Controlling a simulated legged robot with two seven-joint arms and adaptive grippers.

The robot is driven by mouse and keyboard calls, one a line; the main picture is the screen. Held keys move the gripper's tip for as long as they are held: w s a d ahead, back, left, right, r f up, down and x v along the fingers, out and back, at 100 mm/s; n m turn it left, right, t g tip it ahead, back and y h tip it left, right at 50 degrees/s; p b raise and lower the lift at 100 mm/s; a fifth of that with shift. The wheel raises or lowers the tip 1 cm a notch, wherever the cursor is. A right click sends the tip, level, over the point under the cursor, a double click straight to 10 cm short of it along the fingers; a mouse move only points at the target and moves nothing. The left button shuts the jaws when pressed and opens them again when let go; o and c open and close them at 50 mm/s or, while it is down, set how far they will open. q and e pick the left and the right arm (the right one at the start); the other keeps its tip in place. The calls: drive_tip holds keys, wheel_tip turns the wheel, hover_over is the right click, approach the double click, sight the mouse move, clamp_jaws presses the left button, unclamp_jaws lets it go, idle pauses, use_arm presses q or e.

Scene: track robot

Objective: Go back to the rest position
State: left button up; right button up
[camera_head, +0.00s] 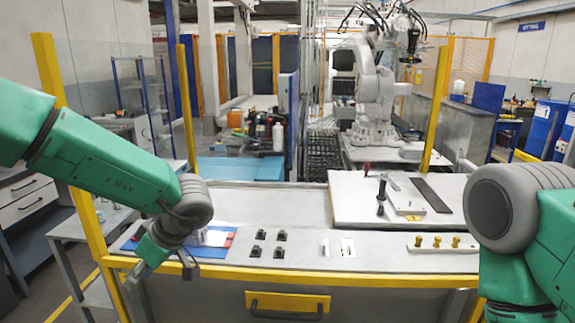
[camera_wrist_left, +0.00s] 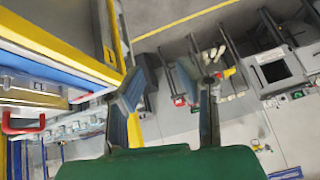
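My left gripper (camera_head: 163,268) hangs at the front left edge of the worktable (camera_head: 300,262), over the blue mat (camera_head: 207,250), and partly hides it. In the left wrist view its two fingers (camera_wrist_left: 168,88) stand wide apart with nothing between them. My right arm shows at the right edge of the head view, bent near the table's right front; its gripper is out of the picture.
Small black blocks (camera_head: 279,236), white pieces (camera_head: 347,247) and a holder with yellow knobs (camera_head: 437,246) lie on the table. A raised white board (camera_head: 350,195) carries a black upright tool (camera_head: 381,197). Yellow posts (camera_head: 48,65) flank the table. An industrial robot (camera_head: 374,95) stands behind.

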use_arm(q)
drive_tip(key=s+a+f+m+t+h+b, duration=0.1)
drive_tip(key=s+f+m+t+b, duration=0.3)
drive_tip(key=f, duration=1.1)
drive_tip(key=s+f+m+t+h+b, duration=0.2)
drive_tip(key=s+f+m+b, duration=0.4)
drive_tip(key=f, duration=0.9)
drive_tip(key=s+f+m+g+h+b, duration=0.1)
drive_tip(key=s+f+m, duration=0.1)
drive_tip(key=s, duration=0.5)
drive_tip(key=s+d+f+m+g+h+b, duration=0.1)
drive_tip(key=s+f+m+g+h+b, duration=0.1)
drive_tip(key=s+f, duration=0.3)
drive_tip(key=s+f+m+g+h+b, duration=0.1)
drive_tip(key=s+f+m+g+b, duration=0.1)
drive_tip(key=s, duration=0.9)
drive_tip(key=shift+d+f, duration=0.4)
drive_tip(key=shift+f, duration=0.4)
drive_tip(key=shift+w, duration=0.1)
